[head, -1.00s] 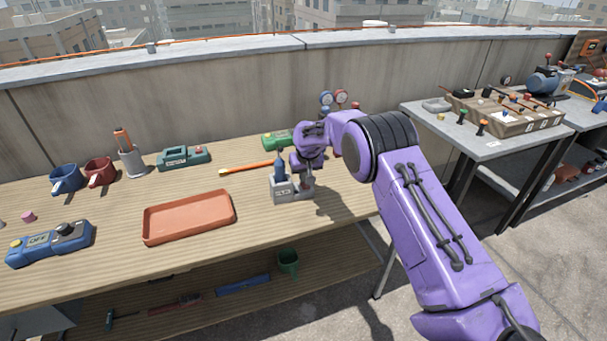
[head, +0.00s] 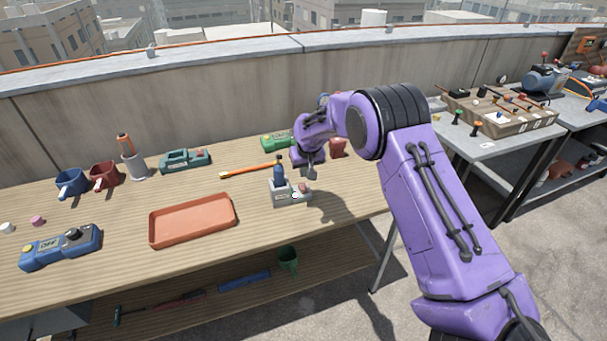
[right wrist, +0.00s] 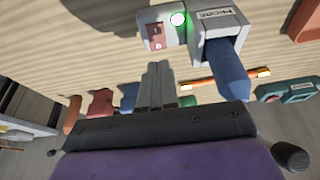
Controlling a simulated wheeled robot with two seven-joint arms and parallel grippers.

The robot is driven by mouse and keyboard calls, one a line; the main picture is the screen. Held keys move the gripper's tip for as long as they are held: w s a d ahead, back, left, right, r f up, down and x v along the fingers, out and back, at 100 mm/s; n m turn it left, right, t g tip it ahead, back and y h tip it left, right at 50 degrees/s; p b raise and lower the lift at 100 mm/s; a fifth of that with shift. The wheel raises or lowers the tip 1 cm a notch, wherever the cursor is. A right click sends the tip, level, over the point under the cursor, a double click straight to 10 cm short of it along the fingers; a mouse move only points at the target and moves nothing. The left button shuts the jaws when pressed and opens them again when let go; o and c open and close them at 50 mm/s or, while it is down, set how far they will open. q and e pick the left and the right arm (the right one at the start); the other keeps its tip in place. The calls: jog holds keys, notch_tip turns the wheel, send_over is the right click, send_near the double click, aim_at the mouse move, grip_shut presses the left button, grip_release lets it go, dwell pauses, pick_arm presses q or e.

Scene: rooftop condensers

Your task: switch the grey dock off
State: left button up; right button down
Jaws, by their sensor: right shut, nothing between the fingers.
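The grey dock (head: 288,199) stands near the front right of the wooden bench, with a blue-handled tool (head: 279,175) upright in it. In the right wrist view the dock (right wrist: 205,18) shows at the top. It has a red switch (right wrist: 156,31) and a round white lamp (right wrist: 178,19) with a green glow at its edge. The blue handle (right wrist: 228,72) rises from its labelled block. My right gripper (head: 311,174) is above and just behind the dock, apart from it. Its fingers (right wrist: 160,68) are together and empty. My left gripper is not in view.
An orange tray (head: 193,221) lies left of the dock, and a blue device (head: 60,246) sits at the far left. An orange-handled tool (head: 250,170) and a green device (head: 277,141) lie behind the dock. A red object (head: 337,147) stands at the back right.

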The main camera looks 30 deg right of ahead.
aim_at(303, 185)
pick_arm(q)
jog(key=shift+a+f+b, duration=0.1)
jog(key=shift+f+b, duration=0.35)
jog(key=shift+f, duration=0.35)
pick_arm(e)
jog(key=v, duration=0.7)
jog(key=shift+r, duration=0.25)
jog(key=shift+a, duration=0.15)
jog(key=p+x, duration=0.1)
jog(key=x, duration=0.3)
jog(key=p+x, duration=0.1)
jog(key=x, duration=0.4)
jog(key=p+x, duration=0.2)
jog(key=x, duration=0.2)
jog(key=shift+d+f, duration=0.35)
jog(key=shift+d, duration=0.05)
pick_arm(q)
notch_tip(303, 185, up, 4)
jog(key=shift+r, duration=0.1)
pick_arm(e)
jog(key=shift+w+f, duration=0.1)
jog(key=shift+f, duration=0.05)
